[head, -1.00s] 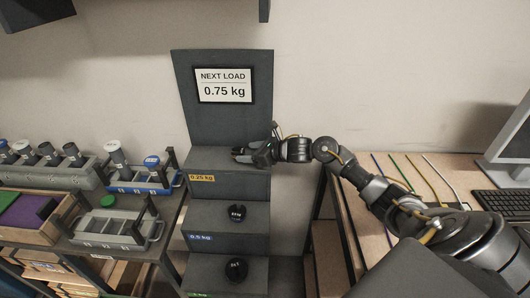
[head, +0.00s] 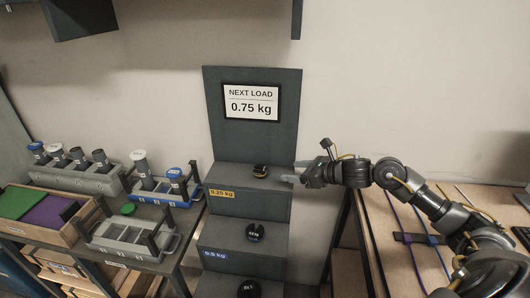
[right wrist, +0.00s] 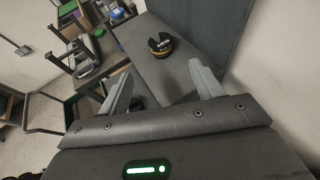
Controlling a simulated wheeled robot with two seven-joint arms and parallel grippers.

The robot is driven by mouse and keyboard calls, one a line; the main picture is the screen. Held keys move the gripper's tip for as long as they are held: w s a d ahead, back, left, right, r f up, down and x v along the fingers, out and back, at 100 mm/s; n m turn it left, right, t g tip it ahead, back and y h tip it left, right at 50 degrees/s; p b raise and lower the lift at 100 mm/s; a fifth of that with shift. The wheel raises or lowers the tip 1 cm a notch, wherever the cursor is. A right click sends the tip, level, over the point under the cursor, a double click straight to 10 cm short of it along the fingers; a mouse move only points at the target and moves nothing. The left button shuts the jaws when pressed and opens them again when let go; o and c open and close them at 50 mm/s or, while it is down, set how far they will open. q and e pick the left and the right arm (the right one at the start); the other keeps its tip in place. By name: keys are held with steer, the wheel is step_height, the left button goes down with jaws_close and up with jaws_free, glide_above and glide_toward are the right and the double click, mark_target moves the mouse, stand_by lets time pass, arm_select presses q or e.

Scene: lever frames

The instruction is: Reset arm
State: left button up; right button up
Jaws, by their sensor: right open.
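My right gripper (head: 290,174) is open and empty, just right of the top step of the grey stepped stand (head: 229,205). A black weight with a yellow band (head: 261,171) sits on that top step, labelled 0.25 kg. In the right wrist view the same weight (right wrist: 161,44) stands beyond the two spread fingers (right wrist: 160,74), apart from them. A black weight (head: 255,232) sits on the 0.5 kg step, and another (head: 249,289) on the step below, cut by the frame edge. A sign (head: 251,101) reads NEXT LOAD 0.75 kg. My left gripper is not in view.
A bench at left holds a grey rack of cylinders (head: 75,178), a blue-based rack (head: 165,190), a grey tray (head: 130,238) and a wooden box (head: 45,215). A wooden desk (head: 400,250) with cables stands at right, beneath my right arm.

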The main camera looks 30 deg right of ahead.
mark_target(265, 171)
steer(key=shift+w+a+f, duration=0.15)
steer(key=shift+w+a, duration=0.05)
steer(key=shift+w, duration=0.25)
steer(key=p+x, duration=0.3)
steer(key=x, duration=0.8)
steer(key=shift+a+f, duration=0.1)
steer(key=shift+f+b, duration=0.25)
steer(key=shift+b, duration=0.1)
steer(key=shift+r+p, duration=0.3)
steer(key=shift+p, duration=0.1)
steer(key=shift+f, duration=0.1)
